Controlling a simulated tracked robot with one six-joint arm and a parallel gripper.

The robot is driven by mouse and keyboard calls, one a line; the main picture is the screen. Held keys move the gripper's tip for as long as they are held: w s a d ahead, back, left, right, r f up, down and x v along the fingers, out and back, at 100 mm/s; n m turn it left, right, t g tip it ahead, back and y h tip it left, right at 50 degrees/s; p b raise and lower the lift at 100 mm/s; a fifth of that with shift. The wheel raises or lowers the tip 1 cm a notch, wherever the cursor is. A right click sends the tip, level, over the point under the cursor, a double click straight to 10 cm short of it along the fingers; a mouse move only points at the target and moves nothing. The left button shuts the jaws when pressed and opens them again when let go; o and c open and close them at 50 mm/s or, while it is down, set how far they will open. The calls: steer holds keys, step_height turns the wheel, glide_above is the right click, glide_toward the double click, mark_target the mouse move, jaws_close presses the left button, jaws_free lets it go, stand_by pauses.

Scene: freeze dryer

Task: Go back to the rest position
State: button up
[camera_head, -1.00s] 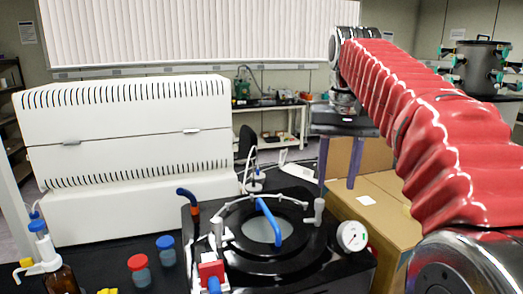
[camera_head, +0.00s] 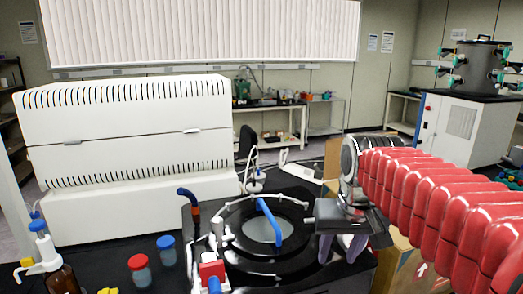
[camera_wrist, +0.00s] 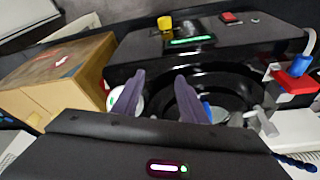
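My gripper (camera_head: 341,247) is at the right of the black bench in the head view, over the right side of a black round-lidded vessel (camera_head: 289,256) with a blue handle. Its purple fingers point down and hide the dial gauge. In the wrist view the two fingers (camera_wrist: 158,100) stand apart with nothing held between them. The black round vessel (camera_wrist: 240,88) lies beyond and below them, and a bit of white shows beside the left finger. My red-sleeved arm comes in from the right of the head view.
A large white machine (camera_head: 128,122) stands on the bench at left. Bottles with red (camera_head: 138,262) and blue (camera_head: 166,243) caps stand in front of it. A cardboard box (camera_wrist: 58,74) is beside the vessel. A grey cylinder with green valves (camera_head: 480,66) stands on a cabinet at the back right.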

steer(key=s+f+t, duration=0.1)
steer(key=s+f, duration=0.3)
steer(key=s, duration=0.3)
steer(key=s+f+t, duration=0.1)
steer(key=s+f, duration=0.3)
steer(key=s, duration=0.4)
steer(key=shift+a, duration=0.1)
steer(key=shift+c, duration=0.4)
stand_by(0.3)
